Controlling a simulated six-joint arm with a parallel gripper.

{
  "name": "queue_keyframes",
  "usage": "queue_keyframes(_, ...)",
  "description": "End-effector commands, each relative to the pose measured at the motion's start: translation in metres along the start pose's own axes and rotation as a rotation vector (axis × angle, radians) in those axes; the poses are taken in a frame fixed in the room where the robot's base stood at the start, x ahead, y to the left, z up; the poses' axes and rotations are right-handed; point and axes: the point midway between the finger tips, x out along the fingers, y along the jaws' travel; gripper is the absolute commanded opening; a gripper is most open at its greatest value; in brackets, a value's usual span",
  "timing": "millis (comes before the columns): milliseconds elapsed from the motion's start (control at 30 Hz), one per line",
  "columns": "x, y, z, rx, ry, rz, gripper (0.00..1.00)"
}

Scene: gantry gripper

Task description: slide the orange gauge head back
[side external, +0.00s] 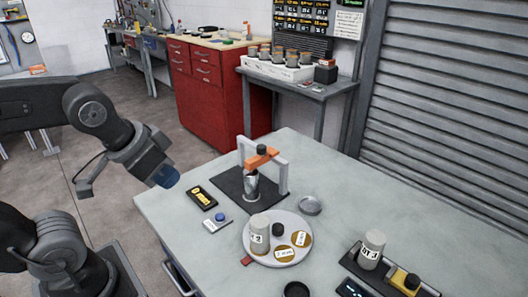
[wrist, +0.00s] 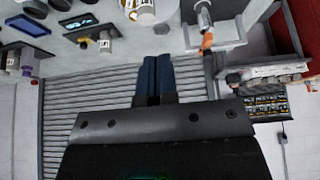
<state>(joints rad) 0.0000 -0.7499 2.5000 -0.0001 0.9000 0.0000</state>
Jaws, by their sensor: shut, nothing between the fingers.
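The orange gauge head (side external: 261,157) sits on the light grey gantry frame (side external: 284,176), with a black knob on top. The frame stands on a black base plate (side external: 228,187). A metal cylinder (side external: 251,189) stands on the plate under the head. My gripper (side external: 166,177) is left of the gantry, in the air near the table's left edge, clear of everything. In the wrist view its blue fingers (wrist: 157,74) are together and empty. The orange head also shows there (wrist: 207,42), near the top, right of the fingers.
A round tray (side external: 295,259) holds a labelled cylinder and discs. A small dish (side external: 310,206) lies right of the gantry. Another cylinder (side external: 371,250) stands further right. The table's back is clear.

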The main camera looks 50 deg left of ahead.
Motion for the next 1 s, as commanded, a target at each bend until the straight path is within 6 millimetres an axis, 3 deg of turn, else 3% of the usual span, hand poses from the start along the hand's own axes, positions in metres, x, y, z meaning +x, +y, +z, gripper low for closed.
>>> queue_keyframes(233,0.0,0.0,0.0,0.0,0.0,0.0,0.0)
queue_keyframes(333,-0.001,0.0,-0.003,-0.001,-0.002,-0.001,0.1)
queue_keyframes(433,-0.004,-0.002,-0.018,-0.008,-0.021,-0.005,0.19)
queue_keyframes(567,-0.009,-0.009,-0.061,-0.026,-0.072,-0.015,0.32)
queue_keyframes(733,-0.003,-0.024,-0.131,-0.058,-0.159,-0.03,0.48)
queue_keyframes(867,0.013,-0.04,-0.18,-0.083,-0.226,-0.038,0.59)
queue_keyframes(1000,0.041,-0.059,-0.227,-0.111,-0.296,-0.045,0.59)
